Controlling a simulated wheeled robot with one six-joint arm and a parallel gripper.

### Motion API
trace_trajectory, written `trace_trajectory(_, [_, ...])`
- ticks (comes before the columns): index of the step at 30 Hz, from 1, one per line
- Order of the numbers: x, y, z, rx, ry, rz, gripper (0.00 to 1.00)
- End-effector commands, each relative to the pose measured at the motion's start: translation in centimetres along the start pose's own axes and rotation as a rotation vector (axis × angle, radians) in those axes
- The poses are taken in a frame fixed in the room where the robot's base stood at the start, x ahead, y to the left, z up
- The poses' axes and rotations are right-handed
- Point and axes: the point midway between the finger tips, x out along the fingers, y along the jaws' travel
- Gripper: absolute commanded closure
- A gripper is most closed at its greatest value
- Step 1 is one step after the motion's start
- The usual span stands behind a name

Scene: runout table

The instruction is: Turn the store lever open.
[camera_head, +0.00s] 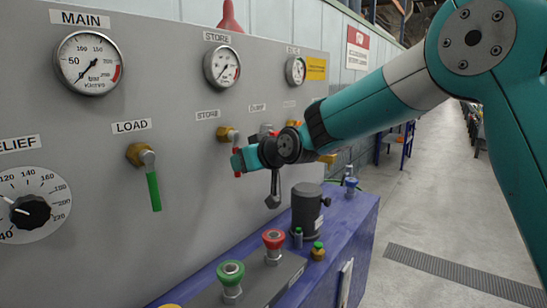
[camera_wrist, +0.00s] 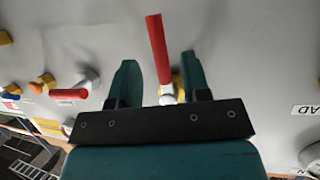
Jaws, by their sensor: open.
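The store lever is a red handle (camera_wrist: 157,48) on a grey hub with a brass valve body (camera_head: 228,134), under the STORE label (camera_head: 208,114) on the grey panel. In the head view the handle hangs down and is mostly hidden behind my gripper (camera_head: 243,160). In the wrist view my gripper (camera_wrist: 158,80) is open, one finger on each side of the handle. Gaps show between the handle and both fingers, the left gap being wider. The handle's free end reaches past the fingers in that view.
The green load lever (camera_head: 154,190) hangs down to the left. Another red lever (camera_wrist: 68,94) lies sideways beside my gripper in the wrist view. The STORE gauge (camera_head: 222,67) is above. Green (camera_head: 231,274) and red (camera_head: 273,240) knobs and a dark cylinder (camera_head: 307,212) stand on the blue bench below.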

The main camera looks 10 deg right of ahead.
Motion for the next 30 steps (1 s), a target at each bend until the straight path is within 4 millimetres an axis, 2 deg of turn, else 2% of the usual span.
trace_trajectory(3, [-3.3,0.1,0.1,-0.001,0.004,0.003,0.57])
trace_trajectory(9, [-8.2,0.1,0.1,-0.001,0.003,0.003,0.57])
trace_trajectory(15, [-11.5,0.1,0.1,0.0,0.003,0.003,0.57])
trace_trajectory(21, [-12.7,0.0,0.0,0.0,0.0,0.0,0.57])
trace_trajectory(30, [-12.8,-0.1,0.1,0.001,-0.006,-0.003,0.57])
